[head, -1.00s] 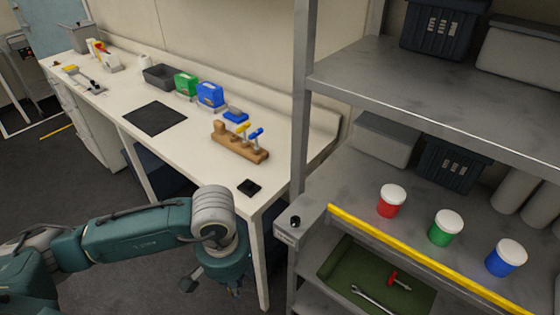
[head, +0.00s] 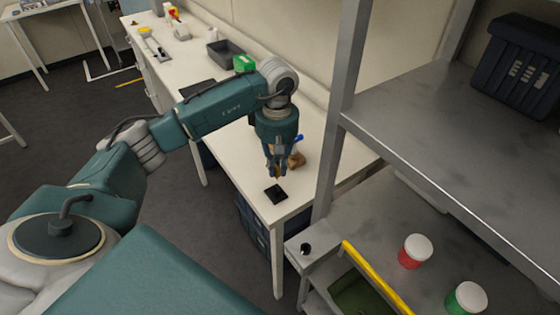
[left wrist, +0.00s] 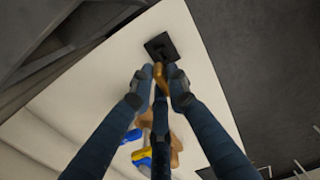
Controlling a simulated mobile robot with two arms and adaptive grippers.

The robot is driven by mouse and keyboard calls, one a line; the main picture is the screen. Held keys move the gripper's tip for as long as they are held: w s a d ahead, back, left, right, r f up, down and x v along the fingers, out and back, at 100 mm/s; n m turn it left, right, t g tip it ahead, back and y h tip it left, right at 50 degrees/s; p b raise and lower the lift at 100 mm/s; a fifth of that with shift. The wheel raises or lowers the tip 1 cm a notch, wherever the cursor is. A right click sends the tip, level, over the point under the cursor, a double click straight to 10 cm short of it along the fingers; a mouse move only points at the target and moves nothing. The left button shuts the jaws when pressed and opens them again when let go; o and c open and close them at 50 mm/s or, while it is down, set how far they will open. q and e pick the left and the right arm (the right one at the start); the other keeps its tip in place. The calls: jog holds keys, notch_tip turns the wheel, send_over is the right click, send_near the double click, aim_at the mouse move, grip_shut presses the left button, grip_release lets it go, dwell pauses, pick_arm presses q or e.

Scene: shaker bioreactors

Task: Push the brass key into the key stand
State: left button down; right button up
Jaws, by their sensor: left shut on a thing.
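The small black square key stand (head: 275,193) lies near the front corner of the white bench; it also shows in the left wrist view (left wrist: 158,46). My left gripper (head: 278,168) points down just above and behind it. Its fingers are shut on the brass key (left wrist: 160,78), whose brass-coloured end shows between the fingertips. In the left wrist view the key overlaps the near edge of the stand; I cannot tell whether they touch. The slot in the stand is not clear. My right gripper is out of view.
A wooden rack (head: 297,160) with blue- and yellow-handled tools (left wrist: 142,155) stands close behind my left gripper. A grey shelf post (head: 346,105) rises to the right. Red-bodied (head: 413,252) and green-bodied (head: 466,299) jars stand on the shelf. The bench's front edge is close to the stand.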

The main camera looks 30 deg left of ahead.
aim_at(277, 176)
pick_arm(q)
jog(key=shift+s+f, duration=0.15)
jog(key=shift+f, duration=0.35)
jog(key=shift+a+f+b, duration=0.1)
jog(key=shift+f+b, duration=0.8)
jog(key=shift+f, duration=0.7)
jog(key=shift+r, duration=0.1)
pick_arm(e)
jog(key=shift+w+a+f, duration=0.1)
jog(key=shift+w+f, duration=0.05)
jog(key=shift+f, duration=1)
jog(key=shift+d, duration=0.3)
